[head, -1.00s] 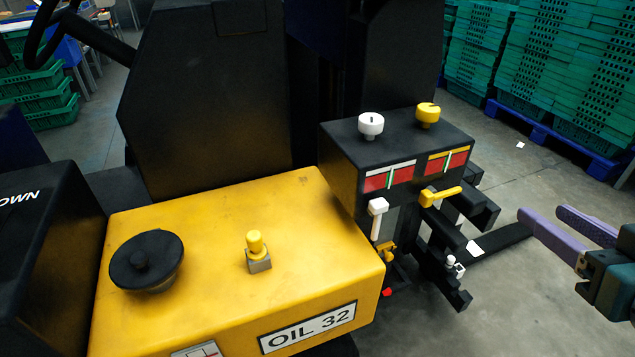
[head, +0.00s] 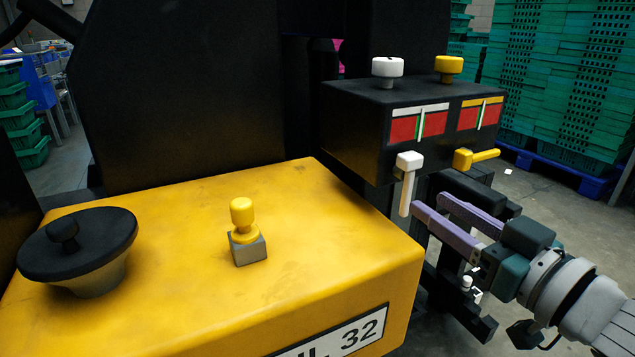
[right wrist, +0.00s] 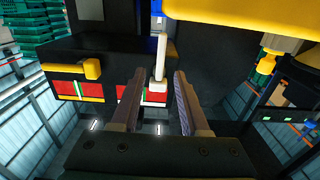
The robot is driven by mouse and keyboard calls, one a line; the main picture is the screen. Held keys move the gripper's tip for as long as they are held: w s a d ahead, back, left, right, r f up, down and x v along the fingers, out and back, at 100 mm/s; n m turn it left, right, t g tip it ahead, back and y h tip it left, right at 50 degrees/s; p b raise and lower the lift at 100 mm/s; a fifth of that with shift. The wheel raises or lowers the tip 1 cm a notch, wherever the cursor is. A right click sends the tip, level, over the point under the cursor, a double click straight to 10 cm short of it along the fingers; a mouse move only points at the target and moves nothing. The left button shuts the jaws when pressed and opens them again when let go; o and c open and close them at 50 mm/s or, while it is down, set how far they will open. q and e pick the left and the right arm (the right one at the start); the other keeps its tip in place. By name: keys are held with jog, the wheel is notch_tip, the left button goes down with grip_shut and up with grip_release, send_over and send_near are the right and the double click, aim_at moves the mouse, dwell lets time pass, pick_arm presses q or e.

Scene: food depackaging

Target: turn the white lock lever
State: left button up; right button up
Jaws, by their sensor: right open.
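The white lock lever (head: 407,180) hangs straight down from the front of the black control box, below the left red gauge. My right gripper (head: 430,204), with purple fingers, is open and empty, its tips close to the lever's lower part on its right in the head view. In the right wrist view the lever (right wrist: 161,60) shows in the gap between the two fingertips (right wrist: 158,75). I cannot tell whether the tips reach past it, and no grip shows. My left gripper is not in view.
A yellow lever (head: 475,158) points right, just right of the white one. White (head: 387,70) and yellow (head: 448,68) knobs stand on the black box (head: 350,115). The yellow oil housing (head: 330,235) fills the lower left. Green crates (head: 560,80) stand behind on the right.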

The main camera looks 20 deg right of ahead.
aim_at(410, 191)
jog(key=w, duration=0.5)
jog(key=shift+a+b, duration=0.2)
jog(key=shift+b, duration=0.15)
jog(key=shift+s, duration=0.1)
jog(key=shift+c, duration=0.2)
grip_shut()
